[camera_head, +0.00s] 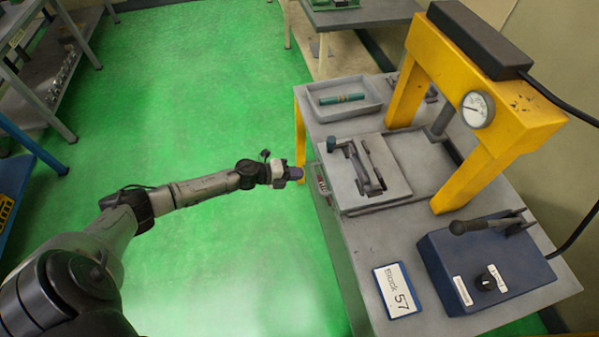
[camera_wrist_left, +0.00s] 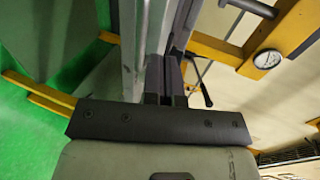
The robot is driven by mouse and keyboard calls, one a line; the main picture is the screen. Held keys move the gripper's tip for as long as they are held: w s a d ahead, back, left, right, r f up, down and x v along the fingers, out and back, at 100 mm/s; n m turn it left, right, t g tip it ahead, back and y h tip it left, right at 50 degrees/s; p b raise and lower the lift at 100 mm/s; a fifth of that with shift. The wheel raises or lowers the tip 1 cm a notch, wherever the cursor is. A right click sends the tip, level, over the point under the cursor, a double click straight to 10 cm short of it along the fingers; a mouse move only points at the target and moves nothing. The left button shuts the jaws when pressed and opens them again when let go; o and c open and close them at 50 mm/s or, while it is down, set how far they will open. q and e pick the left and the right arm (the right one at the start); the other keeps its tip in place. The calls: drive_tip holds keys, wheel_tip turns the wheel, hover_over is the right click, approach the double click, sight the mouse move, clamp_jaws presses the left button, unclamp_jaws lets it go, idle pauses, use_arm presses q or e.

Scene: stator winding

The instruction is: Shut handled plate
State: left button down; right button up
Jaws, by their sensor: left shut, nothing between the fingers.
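The handled plate (camera_head: 402,177) is a grey plate with a dark bar handle on top. My right gripper is not in view.
The yellow press frame (camera_head: 480,100) with a round gauge (camera_head: 477,109) arches over the bench (camera_head: 361,240). A grey tray (camera_head: 345,113) holding a green rod is behind the plate. A blue lever box (camera_head: 510,270) and a "Block 57" sign (camera_head: 397,290) stand in front. Green floor is clear at left.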

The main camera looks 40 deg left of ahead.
sight(326, 173)
use_arm(q)
drive_tip(key=b+x, duration=0.1)
drive_tip(key=x, duration=0.7)
drive_tip(key=shift+r, duration=0.1)
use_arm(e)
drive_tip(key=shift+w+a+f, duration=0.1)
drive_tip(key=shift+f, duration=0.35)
